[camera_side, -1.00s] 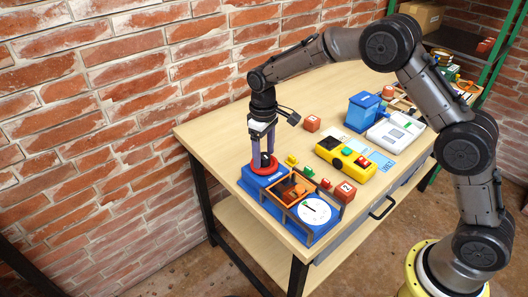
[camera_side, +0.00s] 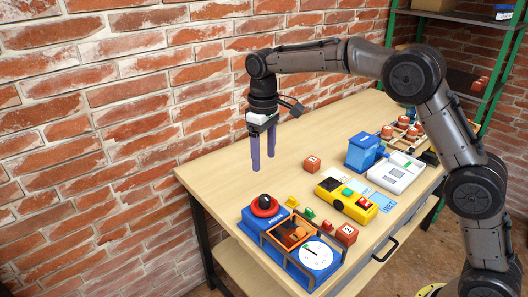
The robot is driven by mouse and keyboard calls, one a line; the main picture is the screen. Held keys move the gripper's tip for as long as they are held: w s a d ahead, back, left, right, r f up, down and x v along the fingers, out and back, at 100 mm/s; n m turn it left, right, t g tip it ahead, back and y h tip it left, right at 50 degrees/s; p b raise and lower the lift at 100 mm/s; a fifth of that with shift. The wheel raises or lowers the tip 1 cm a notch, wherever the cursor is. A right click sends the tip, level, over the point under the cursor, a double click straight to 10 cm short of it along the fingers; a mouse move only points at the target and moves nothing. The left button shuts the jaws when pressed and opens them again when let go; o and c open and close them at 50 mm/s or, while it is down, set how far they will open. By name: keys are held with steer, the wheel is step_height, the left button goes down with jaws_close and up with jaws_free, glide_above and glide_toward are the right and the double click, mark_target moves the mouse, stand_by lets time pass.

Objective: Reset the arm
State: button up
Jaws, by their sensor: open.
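My gripper (camera_side: 263,165) hangs above the left part of the table, pointing down. Its two purple fingers are apart with nothing between them. The fingers are clear of the knob.
The wooden table (camera_side: 220,180) stands by a brick wall. The table's left back is clear.

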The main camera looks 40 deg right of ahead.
steer(key=shift+r, duration=0.3)
steer(key=s+d+r+t, duration=0.25)
steer(key=s+r, duration=0.25)
steer(key=r, duration=0.5)
steer(key=s+d+r+m+t, duration=0.1)
steer(key=s+r, duration=0.1)
steer(key=s, duration=0.4)
steer(key=s+d+r, duration=0.2)
steer(key=s+r, duration=0.1)
steer(key=s, duration=0.3)
steer(key=s+f+m+t, duration=0.1)
steer(key=s+f, duration=0.5)
steer(key=s, duration=0.2)
steer(key=s+d+f+m+t, duration=0.1)
steer(key=s+f, duration=0.4)
steer(key=s, duration=0.4)
steer(key=shift+d+f, duration=0.15)
steer(key=shift+f, duration=0.25)
